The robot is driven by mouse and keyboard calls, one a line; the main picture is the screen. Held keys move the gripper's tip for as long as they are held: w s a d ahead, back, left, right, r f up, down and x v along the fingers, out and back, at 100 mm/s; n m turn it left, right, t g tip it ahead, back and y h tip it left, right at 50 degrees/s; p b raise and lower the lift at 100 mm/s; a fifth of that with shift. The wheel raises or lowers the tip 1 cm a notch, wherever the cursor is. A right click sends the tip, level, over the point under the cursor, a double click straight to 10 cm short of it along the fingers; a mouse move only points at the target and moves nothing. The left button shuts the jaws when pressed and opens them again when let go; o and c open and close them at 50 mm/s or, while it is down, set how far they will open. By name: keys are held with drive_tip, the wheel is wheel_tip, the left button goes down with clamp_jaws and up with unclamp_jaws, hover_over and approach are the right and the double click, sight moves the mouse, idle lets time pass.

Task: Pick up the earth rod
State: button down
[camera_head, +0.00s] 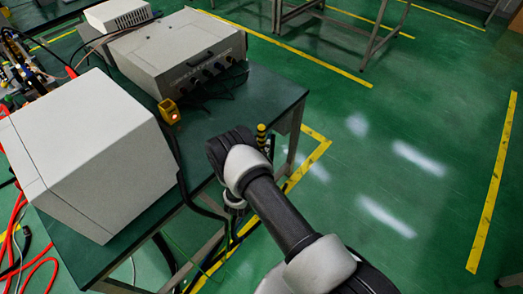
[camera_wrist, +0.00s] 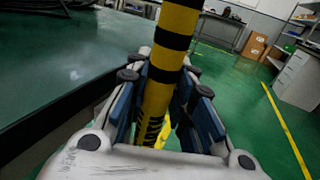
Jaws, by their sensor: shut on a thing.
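The earth rod (camera_wrist: 172,48) is a yellow rod with black bands. In the wrist view it stands nearly upright between the blue-padded fingers of my gripper (camera_wrist: 165,100), which is shut on it. The rod's upper end runs out of the picture and its lower part is hidden by the gripper body. In the head view a short banded tip of the rod (camera_head: 261,136) shows just beyond my wrist, beside the right edge of the green table. My fingers are hidden there behind my arm.
The green-topped table (camera_head: 232,124) holds a large white box (camera_head: 95,150), a grey instrument (camera_head: 180,52) with knobs and a small yellow device (camera_head: 169,111). Red cables (camera_head: 40,262) hang at the lower left. Open green floor with yellow lines lies to the right.

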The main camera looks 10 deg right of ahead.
sight(262, 126)
wheel_tip(262, 126, up, 17)
drive_tip(key=p, duration=0.4)
drive_tip(key=shift+p, duration=0.3)
